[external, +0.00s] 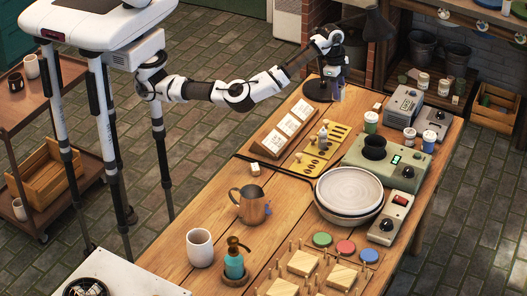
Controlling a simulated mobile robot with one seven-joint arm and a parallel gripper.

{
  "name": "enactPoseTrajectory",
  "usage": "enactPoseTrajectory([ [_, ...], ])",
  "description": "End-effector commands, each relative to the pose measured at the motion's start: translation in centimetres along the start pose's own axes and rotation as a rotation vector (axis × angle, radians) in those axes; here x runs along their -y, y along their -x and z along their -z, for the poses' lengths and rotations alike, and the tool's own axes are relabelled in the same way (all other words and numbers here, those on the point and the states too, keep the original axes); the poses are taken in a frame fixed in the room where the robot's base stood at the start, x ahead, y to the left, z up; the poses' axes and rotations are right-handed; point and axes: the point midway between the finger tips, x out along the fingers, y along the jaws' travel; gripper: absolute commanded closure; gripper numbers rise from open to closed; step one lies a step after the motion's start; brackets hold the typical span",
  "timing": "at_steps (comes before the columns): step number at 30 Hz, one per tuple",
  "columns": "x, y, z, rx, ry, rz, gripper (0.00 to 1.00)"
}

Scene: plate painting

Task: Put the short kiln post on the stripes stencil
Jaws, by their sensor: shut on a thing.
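My gripper (337,96) is at the far end of the table, beside the dark lamp, above the tabletop. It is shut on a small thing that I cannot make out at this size. Yellow stencil plates (311,166) with dark cut-outs lie mid-table, nearer the camera than my gripper. The plate at the upper right has slot-like cut-outs and may be the stripes stencil (339,132). A small grey upright thing (323,134) stands among the plates. I cannot tell for sure which thing is the short kiln post.
A wooden rack with white cards (268,143) stands left of the stencils. A green-grey machine (400,160) and stacked bowls (349,190) stand to the right. The lamp base (318,91) is close to my gripper. A copper pitcher (250,207) stands nearer the camera.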

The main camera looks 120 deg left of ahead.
Motion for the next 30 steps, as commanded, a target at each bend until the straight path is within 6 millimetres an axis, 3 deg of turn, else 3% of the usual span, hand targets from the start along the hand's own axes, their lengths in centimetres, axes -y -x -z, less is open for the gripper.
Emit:
enactPoseTrajectory([
  [1,1.8,0.0,-1.0,0.000,0.010,-0.001,0.92],
  [4,4.1,0.0,-2.6,0.005,0.017,-0.004,0.92],
  [11,6.1,-1.2,-4.3,0.011,0.021,-0.006,0.92],
  [24,6.1,-12.4,-6.2,0.014,0.021,-0.004,0.92],
  [30,6.0,-15.0,-6.5,0.008,0.020,-0.005,0.92],
])
